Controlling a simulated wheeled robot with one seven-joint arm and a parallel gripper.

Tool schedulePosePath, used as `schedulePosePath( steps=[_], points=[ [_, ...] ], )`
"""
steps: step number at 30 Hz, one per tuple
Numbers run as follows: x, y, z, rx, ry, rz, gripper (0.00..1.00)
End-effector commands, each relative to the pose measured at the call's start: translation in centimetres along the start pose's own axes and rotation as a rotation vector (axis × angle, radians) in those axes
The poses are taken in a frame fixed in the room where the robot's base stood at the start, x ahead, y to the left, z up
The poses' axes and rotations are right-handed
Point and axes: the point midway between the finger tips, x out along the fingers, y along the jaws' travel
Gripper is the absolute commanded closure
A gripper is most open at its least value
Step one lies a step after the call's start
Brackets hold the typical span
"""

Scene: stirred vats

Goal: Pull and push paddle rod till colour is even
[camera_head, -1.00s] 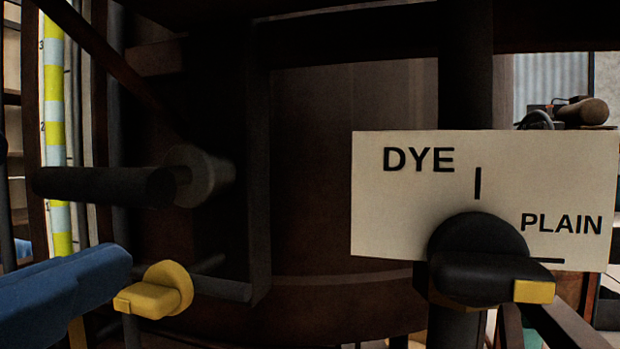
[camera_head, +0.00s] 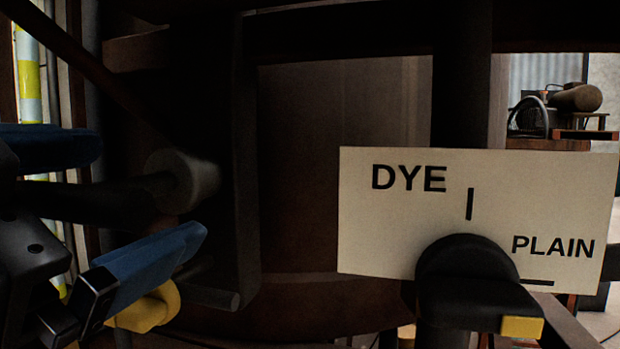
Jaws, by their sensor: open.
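The dark paddle rod (camera_head: 100,203) sticks out to the left from a grey round collar (camera_head: 188,181) on the brown vat (camera_head: 335,160). My gripper (camera_head: 150,191) is at the left with its two blue fingers apart. One finger lies above the rod and the other below it in the picture. I see dark gaps between the rod and the fingers, and the jaws are not closed on it. Whether the rod lies fully between them in depth I cannot tell. The liquid and its colour are not in view.
A yellow knob (camera_head: 150,308) sits low, partly behind my lower finger. A cream DYE/PLAIN sign (camera_head: 400,240) stands at the right, with a black valve handle (camera_head: 465,285) whose yellow tip points toward PLAIN. A yellow-banded gauge strip (camera_head: 27,75) is at far left.

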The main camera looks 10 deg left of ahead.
Motion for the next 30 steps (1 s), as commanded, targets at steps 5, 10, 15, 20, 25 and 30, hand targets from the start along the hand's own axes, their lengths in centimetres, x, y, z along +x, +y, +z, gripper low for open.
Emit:
schedulePosePath(
  steps=[5, 10, 15, 20, 25, 30],
  points=[
    [-0.02, 0.0, 0.01, 0.0, 0.0, 0.0, 0.04],
    [-0.03, 0.01, 0.01, 0.0, 0.0, 0.0, 0.2],
    [-0.03, 0.04, 0.02, -0.001, 0.0, 0.001, 0.36],
    [-0.02, 0.07, 0.04, -0.003, 0.0, 0.002, 0.52],
    [-0.01, 0.09, 0.07, -0.006, 0.0, 0.003, 0.68],
    [-0.59, 0.18, 0.28, -0.008, 0.0, 0.002, 0.69]
  ],
)
